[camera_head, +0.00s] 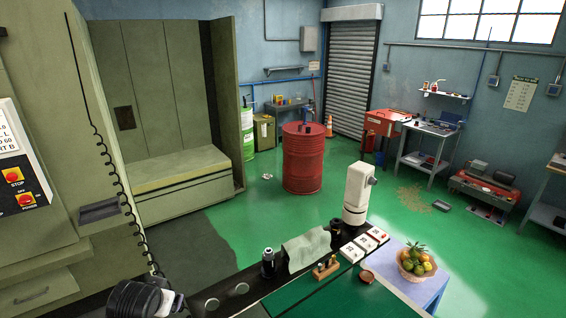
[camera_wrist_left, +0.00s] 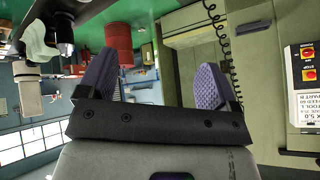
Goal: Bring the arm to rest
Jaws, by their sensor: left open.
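My left gripper (camera_wrist_left: 157,62) shows in the left wrist view, its two purple ribbed fingers standing wide apart with nothing between them. That view is upside down, and the fingers point toward the room with the red barrel. In the head view a black and white part at the bottom left edge, beside the green machine, appears to be my left arm; its fingers cannot be made out there. My right gripper shows in neither view.
The cart top (camera_head: 325,296) holds a black tool holder (camera_head: 268,264), a pale cloth (camera_head: 307,248), white boxes (camera_head: 351,252) and an upright white device (camera_head: 358,190). A fruit basket (camera_head: 415,262) is at right. The red barrel (camera_head: 303,160) stands on open green floor.

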